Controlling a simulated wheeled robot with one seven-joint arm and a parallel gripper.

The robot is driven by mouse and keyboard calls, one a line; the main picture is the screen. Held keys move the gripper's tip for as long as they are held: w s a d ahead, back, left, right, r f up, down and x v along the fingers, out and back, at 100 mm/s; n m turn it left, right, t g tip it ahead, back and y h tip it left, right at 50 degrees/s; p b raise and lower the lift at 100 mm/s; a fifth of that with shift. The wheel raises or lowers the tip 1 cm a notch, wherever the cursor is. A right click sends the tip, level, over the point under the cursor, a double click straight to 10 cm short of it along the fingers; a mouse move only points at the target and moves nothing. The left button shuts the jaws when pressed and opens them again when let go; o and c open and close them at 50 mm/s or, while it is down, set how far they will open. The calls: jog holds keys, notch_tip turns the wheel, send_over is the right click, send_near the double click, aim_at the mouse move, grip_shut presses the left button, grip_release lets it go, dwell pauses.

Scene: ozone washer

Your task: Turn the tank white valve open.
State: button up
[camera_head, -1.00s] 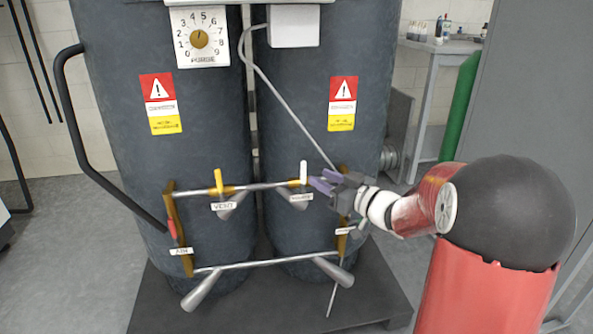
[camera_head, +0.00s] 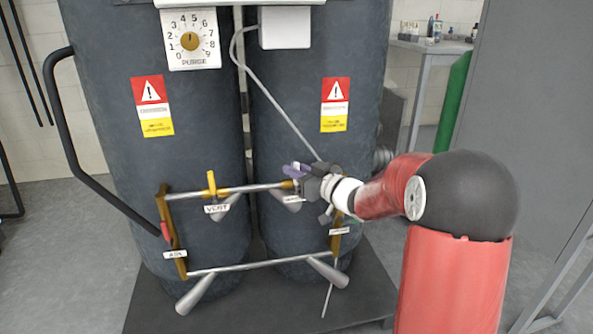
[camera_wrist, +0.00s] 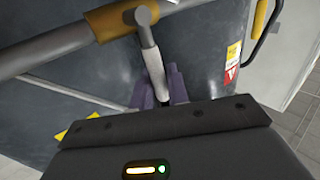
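The white valve handle (camera_wrist: 152,62) shows in the wrist view, running down from a yellow-and-metal fitting on a pipe. Its lower end lies between the two purple fingers of my gripper (camera_wrist: 159,88). The gap around the handle is narrow, and I cannot tell whether both fingers press on it. In the head view my gripper (camera_head: 297,170) is at the right end of the upper pipe (camera_head: 255,187) and hides the white handle. The valve sits in front of the dark right tank (camera_head: 310,60).
A yellow valve handle (camera_head: 211,183) stands upright to the left, above the VENT label (camera_head: 217,209). A red-tipped valve (camera_head: 165,231) is at the far left. A lower pipe (camera_head: 250,265) runs beneath. A thin grey hose (camera_head: 275,95) passes down towards my gripper.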

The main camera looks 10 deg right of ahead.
grip_shut()
jog(key=shift+d, duration=0.15)
jog(key=d+f+m+t+h+b, duration=0.5)
jog(key=m+t+b, duration=0.4)
jog(key=m, duration=1)
jog(key=shift+d+h+b, duration=0.4)
jog(key=shift+d+b, duration=0.15)
jog(key=shift+b, duration=0.1)
jog(key=shift+m, duration=0.3)
jog(key=o, duration=0.5)
grip_release()
